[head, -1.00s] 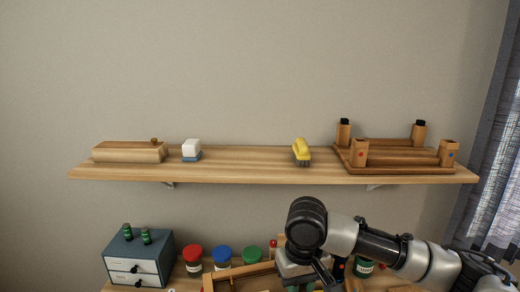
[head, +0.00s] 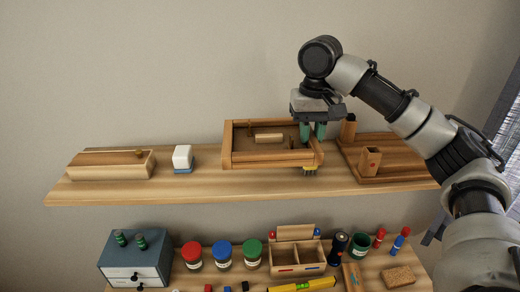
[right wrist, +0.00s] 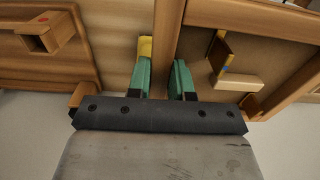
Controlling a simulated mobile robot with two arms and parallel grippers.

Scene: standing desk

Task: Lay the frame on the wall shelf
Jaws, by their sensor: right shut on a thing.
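The frame (head: 262,158) is a shallow wooden tray shape with raised walls, and a small block and a few other pieces show inside it. My right gripper (head: 312,132) reaches down from above and is shut on its right wall. In the right wrist view the green fingers (right wrist: 164,82) stand on both sides of the wooden wall of the frame (right wrist: 168,45). The frame is over the middle of the wall shelf (head: 120,191), roughly level; I cannot tell whether it touches the shelf. My left gripper is not in view.
A wooden rack (head: 370,161) stands on the right. A white and blue block (head: 182,158) and a wooden box (head: 112,165) are on the left. Jars and a small drawer unit (head: 135,262) are below.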

